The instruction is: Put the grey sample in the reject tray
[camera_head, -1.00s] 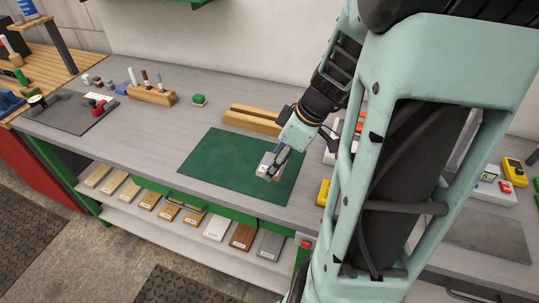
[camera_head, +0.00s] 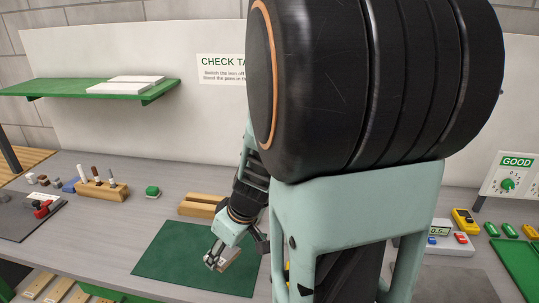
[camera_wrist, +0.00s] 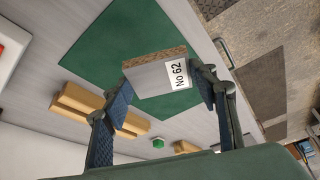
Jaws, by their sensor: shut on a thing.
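The grey sample (camera_wrist: 152,80) is a small block with a brown, grainy edge and a white label reading "No 62". In the wrist view it sits between the blue-padded fingers of my gripper (camera_wrist: 160,92), which is shut on it. In the head view my gripper (camera_head: 215,258) holds the sample (camera_head: 229,257) over the green mat (camera_head: 170,268). Whether the sample touches the mat is unclear. I cannot identify the reject tray in these frames; my arm covers much of the right side.
A wooden holder (camera_head: 196,209) lies behind the mat. A pen block (camera_head: 101,191) and a green item (camera_head: 152,191) stand left. At right are a "GOOD" sign (camera_head: 516,162), a yellow meter (camera_head: 464,220) and a green tray (camera_head: 519,268). A green shelf (camera_head: 60,90) hangs at upper left.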

